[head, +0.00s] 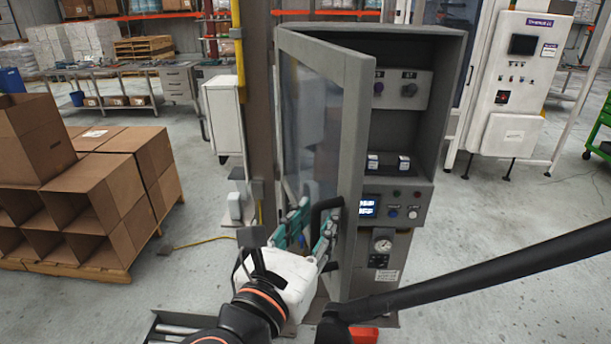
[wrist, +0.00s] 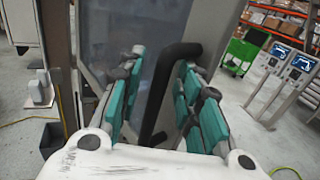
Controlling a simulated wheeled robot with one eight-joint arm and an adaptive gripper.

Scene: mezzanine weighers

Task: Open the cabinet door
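The grey cabinet (head: 447,95) stands in the middle of the head view. Its door (head: 352,130), a grey frame with a glass pane, is partly open and swung toward me, with the dark interior showing at right. The black bar handle (head: 328,205) is on the door near its free edge; it also shows in the wrist view (wrist: 165,85). My gripper (head: 308,216) is at the handle with its teal-padded fingers apart. In the wrist view, the handle lies between the fingers (wrist: 165,95), with gaps visible; contact with the right finger is unclear.
A control panel (head: 396,208) with a display and knobs is at the cabinet's lower right. Cardboard boxes (head: 100,190) are stacked on a pallet at left. A white machine (head: 520,80) stands behind at right.

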